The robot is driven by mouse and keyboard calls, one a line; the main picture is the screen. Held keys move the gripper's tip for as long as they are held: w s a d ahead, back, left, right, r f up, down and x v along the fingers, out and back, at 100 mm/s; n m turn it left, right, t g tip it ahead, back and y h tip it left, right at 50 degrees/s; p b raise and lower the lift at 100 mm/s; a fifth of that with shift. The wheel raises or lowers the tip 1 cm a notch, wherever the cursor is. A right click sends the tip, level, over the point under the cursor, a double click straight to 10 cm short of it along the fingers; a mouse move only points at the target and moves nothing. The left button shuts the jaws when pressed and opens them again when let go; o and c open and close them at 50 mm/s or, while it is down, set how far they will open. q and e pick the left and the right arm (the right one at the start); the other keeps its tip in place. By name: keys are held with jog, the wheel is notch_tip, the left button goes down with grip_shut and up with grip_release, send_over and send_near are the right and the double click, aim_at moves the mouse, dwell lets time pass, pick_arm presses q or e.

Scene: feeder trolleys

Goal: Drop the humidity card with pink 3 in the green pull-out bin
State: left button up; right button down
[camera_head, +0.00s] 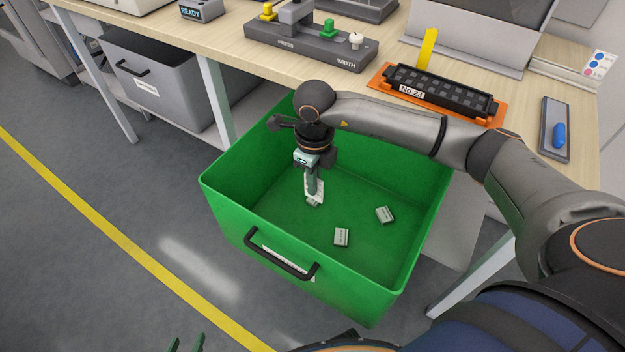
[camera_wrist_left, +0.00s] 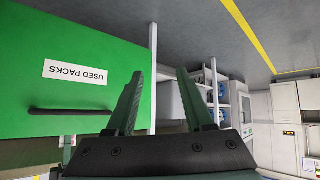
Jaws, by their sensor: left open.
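The green pull-out bin (camera_head: 330,282) stands open below the table, with a black handle on its front. In the left wrist view its front (camera_wrist_left: 30,40) carries a "USED PACKS" label. My right gripper (camera_head: 312,193) points down inside the bin. A white card (camera_head: 319,188) shows at its fingertips, partly covered by them. I cannot read its marks or tell whether the fingers grip it. My left gripper (camera_head: 185,343) is open and empty at the bottom edge, in front of the bin; its spread fingers show in the left wrist view (camera_wrist_left: 160,95).
Small grey packs (camera_head: 341,237) lie on the bin floor. On the table are an orange tray (camera_head: 385,80) with a black "No.23" strip, a grey press fixture (camera_head: 310,48) and a blue item (camera_head: 559,134) on a grey plate. A grey bin (camera_head: 150,95) hangs at left.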

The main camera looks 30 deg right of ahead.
aim_at(314, 198)
jog(key=shift+f, duration=0.55)
notch_tip(314, 198, down, 2)
jog(key=shift+f+b, duration=0.1)
jog(key=shift+b, duration=0.7)
jog(key=shift+f, duration=0.15)
pick_arm(q)
jog(key=w+r+t, duration=0.4)
jog(key=w+r, duration=0.1)
jog(key=r, duration=0.2)
jog(key=shift+w+a+m+h, duration=0.3)
jog(key=shift+a+m, duration=0.05)
jog(key=shift+m, duration=0.05)
jog(key=shift+r, duration=0.1)
pick_arm(e)
jog(key=c, duration=1)
grip_release()
jog(key=shift+o, duration=0.2)
notch_tip(314, 198, up, 8)
jog(key=p, duration=0.5)
jog(key=shift+p, duration=0.4)
pick_arm(q)
notch_tip(314, 198, up, 6)
jog(key=shift+f, duration=0.1)
